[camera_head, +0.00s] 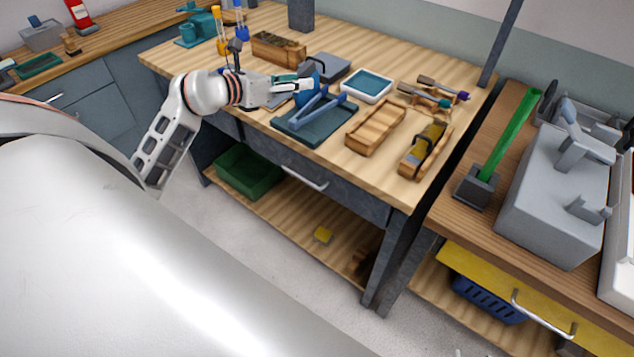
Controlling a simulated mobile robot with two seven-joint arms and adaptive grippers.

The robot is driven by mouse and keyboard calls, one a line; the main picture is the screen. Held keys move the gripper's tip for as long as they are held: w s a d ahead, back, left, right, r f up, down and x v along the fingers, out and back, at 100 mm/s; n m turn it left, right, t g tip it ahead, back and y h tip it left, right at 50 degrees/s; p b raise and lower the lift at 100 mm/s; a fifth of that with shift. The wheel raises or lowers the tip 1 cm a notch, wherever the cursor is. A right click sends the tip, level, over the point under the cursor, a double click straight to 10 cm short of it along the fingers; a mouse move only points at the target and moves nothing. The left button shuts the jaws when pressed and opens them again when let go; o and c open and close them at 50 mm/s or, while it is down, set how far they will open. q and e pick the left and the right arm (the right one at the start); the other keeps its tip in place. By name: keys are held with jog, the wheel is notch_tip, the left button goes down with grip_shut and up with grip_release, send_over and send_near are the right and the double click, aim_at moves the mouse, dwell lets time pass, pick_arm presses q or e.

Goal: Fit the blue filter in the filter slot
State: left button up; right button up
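My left gripper (301,84) reaches in over the workbench from the left. Its fingertips are at a round blue piece (309,97), which looks like the blue filter and appears held upright between them. The fingers partly cover it, and the view is small. Just below it, a dark teal tray (291,129) holds blue rod-like parts (318,109). I cannot tell which thing has the filter slot. My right gripper is not in view.
A white tray with a teal inside (367,85), a wooden tray (376,130) and a wooden holder with a yellow piece (428,139) stand to the right. A grey block (330,67) is behind the gripper. A green rod (510,132) stands on the right bench.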

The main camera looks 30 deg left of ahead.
pick_arm(q)
jog(key=s+d+f+n+t+h, duration=0.1)
jog(key=s+d+f+n+h, duration=0.25)
jog(key=d, duration=0.35)
jog(key=s+d+f+n+t+h, duration=0.1)
jog(key=s+d+f+n+h, duration=0.15)
jog(key=d+n, duration=0.4)
jog(key=s+d+f+n+g+y, duration=0.1)
jog(key=s+d+f+n+y, duration=0.1)
jog(key=s+f+n, duration=0.4)
jog(key=s+d+f+n+g+y, duration=0.2)
jog(key=s+d+f+n, duration=0.3)
jog(key=f+n, duration=0.4)
jog(key=s+d+f+n+g+y, duration=0.2)
jog(key=s+f+n, duration=0.5)
jog(key=f, duration=0.5)
jog(key=shift+s+d+f+y, duration=0.2)
jog(key=shift+s+d+y, duration=0.1)
jog(key=shift+s+d, duration=0.4)
jog(key=shift+d, duration=0.1)
jog(key=shift+c, duration=0.8)
jog(key=shift+w, duration=0.1)
